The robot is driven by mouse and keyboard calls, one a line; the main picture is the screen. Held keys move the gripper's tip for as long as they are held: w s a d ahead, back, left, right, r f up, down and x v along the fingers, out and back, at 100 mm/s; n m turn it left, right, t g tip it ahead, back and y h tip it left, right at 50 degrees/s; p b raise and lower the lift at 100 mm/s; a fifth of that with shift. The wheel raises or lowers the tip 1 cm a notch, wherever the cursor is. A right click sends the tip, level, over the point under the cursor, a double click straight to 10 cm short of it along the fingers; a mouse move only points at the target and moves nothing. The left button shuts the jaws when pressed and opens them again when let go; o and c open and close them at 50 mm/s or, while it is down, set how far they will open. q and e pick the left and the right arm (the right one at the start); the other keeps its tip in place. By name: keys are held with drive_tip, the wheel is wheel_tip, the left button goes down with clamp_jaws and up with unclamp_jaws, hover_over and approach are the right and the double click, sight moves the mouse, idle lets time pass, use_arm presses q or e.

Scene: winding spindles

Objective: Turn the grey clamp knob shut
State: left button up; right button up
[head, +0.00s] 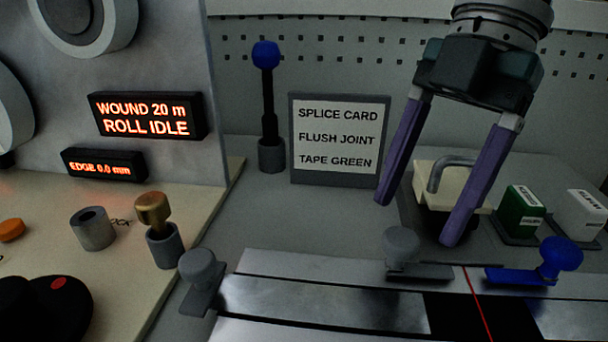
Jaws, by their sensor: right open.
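A grey clamp knob (402,245) stands on a dark grey bar at the back edge of the metal splice track (335,297), left of the red line. A second grey knob (199,267) stands on a grey bar at the track's left end. A blue knob (561,257) on a blue bar is at the right. My right gripper (417,220) has purple fingers spread wide and is empty. In the picture its fingertips are just above and beside the middle grey knob; I cannot tell the depth gap. My left gripper is not in view.
A splice card sign (338,137) and a blue-topped lever (267,100) stand behind. A cream block with a bent grey bar (445,172) is partly behind the right fingers. Green (521,211) and white (580,213) boxes sit right. A brass knob (154,211) stands left.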

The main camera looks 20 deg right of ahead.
sight(400, 245)
drive_tip(key=shift+x, duration=1.45)
clamp_jaws()
